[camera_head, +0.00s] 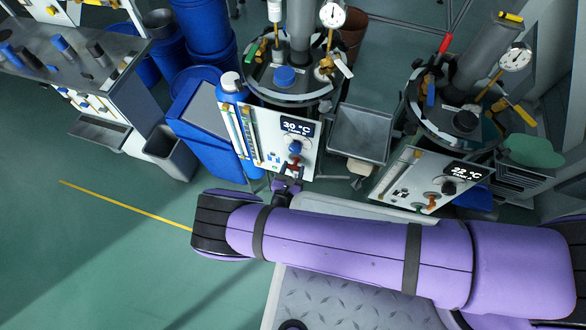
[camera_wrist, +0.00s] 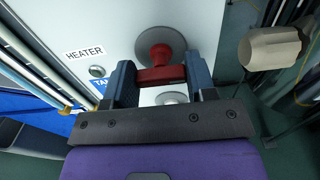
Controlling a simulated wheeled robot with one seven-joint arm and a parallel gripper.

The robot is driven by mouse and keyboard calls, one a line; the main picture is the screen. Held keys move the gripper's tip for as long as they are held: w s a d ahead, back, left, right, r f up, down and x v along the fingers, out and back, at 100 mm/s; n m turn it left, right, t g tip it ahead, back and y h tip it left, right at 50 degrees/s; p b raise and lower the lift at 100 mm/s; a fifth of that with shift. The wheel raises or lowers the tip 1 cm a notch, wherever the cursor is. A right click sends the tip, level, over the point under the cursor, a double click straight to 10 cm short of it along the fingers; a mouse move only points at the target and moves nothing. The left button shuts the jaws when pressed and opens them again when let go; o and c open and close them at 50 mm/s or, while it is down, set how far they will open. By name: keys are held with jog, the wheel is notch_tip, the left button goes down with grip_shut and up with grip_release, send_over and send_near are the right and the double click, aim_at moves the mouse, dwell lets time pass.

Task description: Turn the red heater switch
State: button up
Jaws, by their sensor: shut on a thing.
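The red heater switch (camera_wrist: 160,56) sticks out of a round grey base on the white panel (camera_wrist: 110,20) in the wrist view. A "HEATER" label (camera_wrist: 84,52) is left of it. My gripper (camera_wrist: 162,74) has one dark blue-grey finger on each side of the switch's red bar and is shut on it. In the head view my gripper (camera_head: 288,184) is at the lower edge of the panel (camera_head: 270,145) with the "30 °C" display (camera_head: 297,127). The switch is small and partly hidden there. A blue knob (camera_head: 295,147) is above it.
A second panel (camera_head: 415,182) reading "22 °C" stands to the right. A grey bin (camera_head: 360,133) is between the two stations. A blue bottle (camera_head: 231,88) stands at the left panel's corner. A beige rounded part (camera_wrist: 270,48) is right of my gripper. Open floor (camera_head: 90,240) lies left.

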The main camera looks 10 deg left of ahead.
jog(key=n, duration=0.4)
jog(key=shift+a+n, duration=0.1)
jog(key=shift+n, duration=0.3)
jog(key=n, duration=0.4)
jog(key=shift+f+n, duration=0.1)
jog(key=shift+n, duration=0.2)
jog(key=n, duration=0.4)
jog(key=shift+a+f, duration=0.1)
jog(key=shift+f+n, duration=0.1)
jog(key=shift+n, duration=2.1)
jog(key=o, duration=0.9)
jog(key=shift+o, duration=0.2)
